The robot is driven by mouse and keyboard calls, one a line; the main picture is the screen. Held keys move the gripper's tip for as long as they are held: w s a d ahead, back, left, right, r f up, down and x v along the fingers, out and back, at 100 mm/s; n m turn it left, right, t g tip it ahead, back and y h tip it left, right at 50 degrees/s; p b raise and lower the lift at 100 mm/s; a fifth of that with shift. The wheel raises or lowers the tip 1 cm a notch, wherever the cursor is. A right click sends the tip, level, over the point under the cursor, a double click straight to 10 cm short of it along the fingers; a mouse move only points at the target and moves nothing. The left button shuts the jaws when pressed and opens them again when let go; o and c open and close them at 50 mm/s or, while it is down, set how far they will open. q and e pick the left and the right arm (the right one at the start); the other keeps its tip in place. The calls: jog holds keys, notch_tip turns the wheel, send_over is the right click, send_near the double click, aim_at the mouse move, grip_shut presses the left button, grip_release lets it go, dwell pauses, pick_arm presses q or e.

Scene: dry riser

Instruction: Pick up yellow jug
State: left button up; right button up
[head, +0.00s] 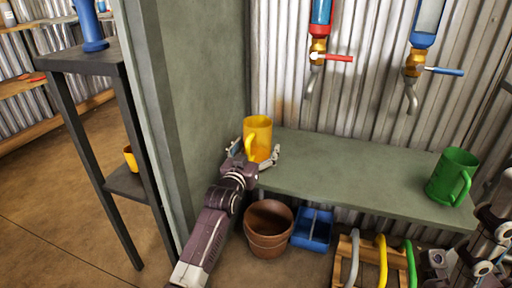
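The yellow jug (259,133) stands upright at the left end of the grey-green shelf (340,165), close to the green wall panel. Its handle faces the front left. My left gripper (255,153) is low at the jug, with its fingers spread to either side of it. The left finger appears a little apart from the jug; whether the right finger touches it is hard to tell. The jug's base is partly hidden by the gripper. My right arm shows at the lower right edge, with parts of its gripper (438,262) small and unclear.
A green jug (453,175) stands at the shelf's right end. Red-handled (333,57) and blue-handled (445,70) taps hang above. Below are terracotta pots (268,240), a blue tray (312,242) and a wooden rack (345,248) with coloured hoops. The shelf's middle is clear.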

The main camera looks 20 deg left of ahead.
pick_arm(q)
jog(key=c, duration=1.2)
jog(key=shift+r, duration=0.1)
